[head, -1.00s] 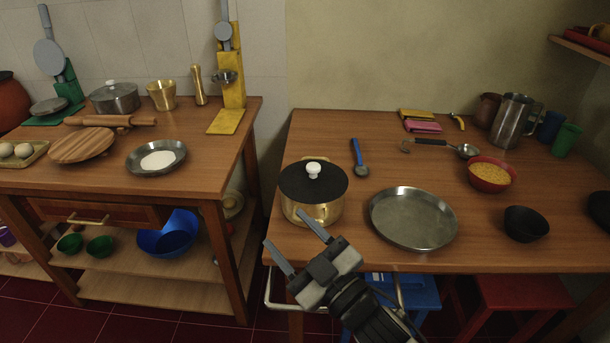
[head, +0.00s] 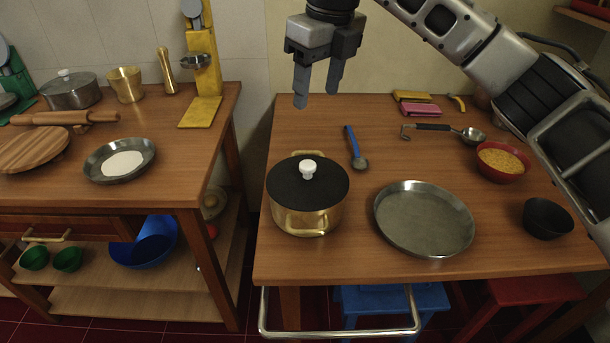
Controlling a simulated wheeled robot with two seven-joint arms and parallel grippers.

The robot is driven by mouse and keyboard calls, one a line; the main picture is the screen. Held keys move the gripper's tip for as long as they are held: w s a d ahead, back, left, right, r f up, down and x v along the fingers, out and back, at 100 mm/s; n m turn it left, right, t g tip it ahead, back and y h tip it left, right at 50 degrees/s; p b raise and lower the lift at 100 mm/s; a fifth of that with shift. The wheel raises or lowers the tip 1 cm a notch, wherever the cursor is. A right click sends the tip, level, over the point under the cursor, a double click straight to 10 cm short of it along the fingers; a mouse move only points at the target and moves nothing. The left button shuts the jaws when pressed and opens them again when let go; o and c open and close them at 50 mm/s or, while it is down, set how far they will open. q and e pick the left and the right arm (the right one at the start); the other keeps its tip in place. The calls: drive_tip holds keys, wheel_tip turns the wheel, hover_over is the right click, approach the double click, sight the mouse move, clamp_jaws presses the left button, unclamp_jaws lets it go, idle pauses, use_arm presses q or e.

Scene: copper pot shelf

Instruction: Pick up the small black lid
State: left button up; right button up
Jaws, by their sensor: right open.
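The small black lid (head: 287,182) with a white knob (head: 308,169) sits on a brass pot (head: 307,222) at the left front of the right table. My right gripper (head: 316,100) is open and empty, fingers pointing down. In the picture it is above and slightly right of the lid, apart from it, over the back left of the table. My left gripper is not in view.
A round metal pan (head: 424,219) lies right of the pot. A blue-handled spoon (head: 355,148) lies behind it. A second wooden table (head: 190,167) stands at left, across a gap.

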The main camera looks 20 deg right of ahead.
hover_over(308, 164)
drive_tip(key=f, duration=1)
drive_tip(key=shift+s+d+f, duration=0.1)
drive_tip(key=shift+s+d, duration=0.15)
drive_tip(key=shift+w+a+f+p, duration=0.1)
drive_tip(key=shift+f+p, duration=0.05)
drive_tip(key=shift+f, duration=1.15)
drive_tip(key=shift+w+a+f+p, duration=0.1)
drive_tip(key=shift+f+p, duration=0.05)
drive_tip(key=shift+f, duration=1.15)
clamp_jaws()
